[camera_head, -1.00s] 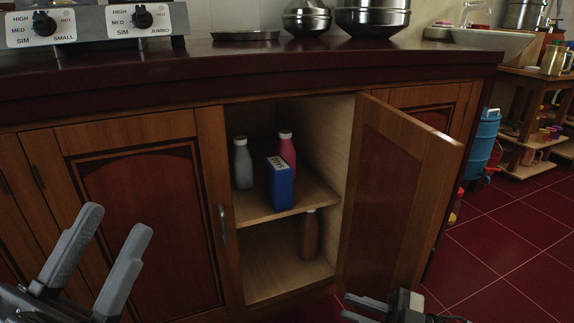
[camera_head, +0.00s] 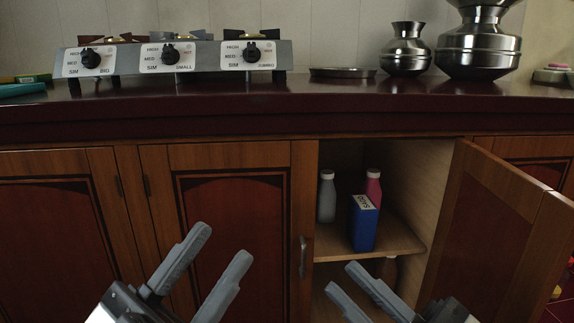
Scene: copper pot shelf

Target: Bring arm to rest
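My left gripper (camera_head: 222,246) is open and empty, in front of the closed cabinet door at lower middle-left. My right gripper (camera_head: 342,277) is open and empty at the bottom, in front of the open cabinet's lower part. A grey bottle (camera_head: 326,197), a pink bottle (camera_head: 373,188) and a blue box with a white label (camera_head: 363,224) stand on the upper cabinet shelf (camera_head: 400,241), apart from both grippers. A brown bottle (camera_head: 389,271) on the lower level is mostly hidden by the shelf and my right gripper.
The right cabinet door (camera_head: 490,225) stands open, jutting outward beside my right gripper. The closed door (camera_head: 237,215) is behind my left gripper. Above is the dark countertop (camera_head: 280,115) with a stove (camera_head: 168,58), a flat pan (camera_head: 342,72) and metal pots (camera_head: 405,50).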

